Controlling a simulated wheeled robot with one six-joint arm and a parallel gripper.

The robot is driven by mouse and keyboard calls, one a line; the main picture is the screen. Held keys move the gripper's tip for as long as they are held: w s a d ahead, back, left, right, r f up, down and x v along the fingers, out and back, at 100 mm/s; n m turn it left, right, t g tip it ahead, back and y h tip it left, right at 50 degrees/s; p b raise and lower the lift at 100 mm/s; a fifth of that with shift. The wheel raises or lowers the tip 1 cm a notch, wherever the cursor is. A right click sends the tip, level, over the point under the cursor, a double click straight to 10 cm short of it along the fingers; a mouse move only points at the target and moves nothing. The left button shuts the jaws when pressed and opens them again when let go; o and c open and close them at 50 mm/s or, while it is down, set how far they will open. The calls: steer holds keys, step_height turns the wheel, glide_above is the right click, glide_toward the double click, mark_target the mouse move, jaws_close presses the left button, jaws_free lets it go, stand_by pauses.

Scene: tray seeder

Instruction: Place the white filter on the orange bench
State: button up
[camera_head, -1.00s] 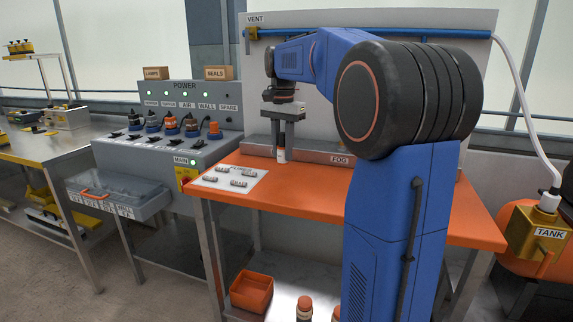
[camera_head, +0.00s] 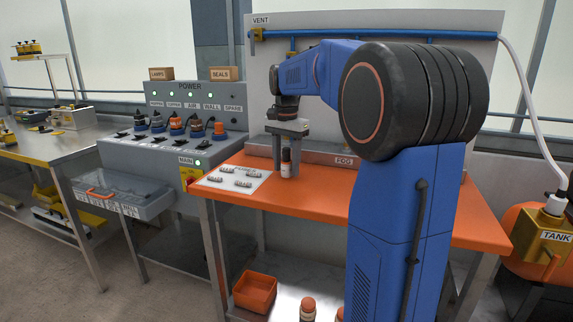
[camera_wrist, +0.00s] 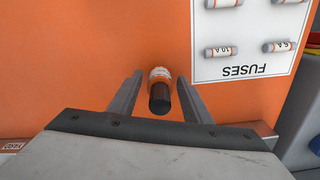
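The white filter (camera_head: 286,168) is a small cylinder with a dark end and a red-orange band. It appears to stand upright on the orange bench (camera_head: 370,195), in front of the grey FOG housing (camera_head: 325,153). In the wrist view the filter (camera_wrist: 159,75) shows from above, dark end toward the camera, over the orange surface (camera_wrist: 80,60). My gripper (camera_head: 290,168) is open around it. In the wrist view my gripper (camera_wrist: 160,77) has a finger on each side, with a visible gap between each finger and the filter.
A white FUSES card (camera_head: 233,181) with several fuses lies left of the filter. The grey POWER panel (camera_head: 215,98) stands beyond the bench's left edge. An orange bin (camera_head: 255,291) sits on the lower shelf. The golden TANK block (camera_head: 540,237) is at right.

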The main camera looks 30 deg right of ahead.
step_height(320, 180, up, 12)
steer(key=shift+r, duration=0.15)
stand_by(0.6)
steer(key=s+a+f+n+t, duration=0.1)
steer(key=s+a+f+n, duration=0.2)
steer(key=s+a+f, duration=0.35)
steer(key=s+a+f+n+t, duration=0.1)
steer(key=s+a+f+n, duration=0.25)
steer(key=s, duration=0.55)
steer(key=s+a+f+n+t, duration=0.1)
steer(key=s+a+f+n, duration=0.2)
steer(key=s+f, duration=0.4)
steer(key=s+a+f+n+t, duration=0.1)
steer(key=s+a+f+n, duration=0.2)
steer(key=s+f, duration=0.5)
steer(key=shift+f+n+t, duration=0.4)
steer(key=shift+f+n, duration=0.05)
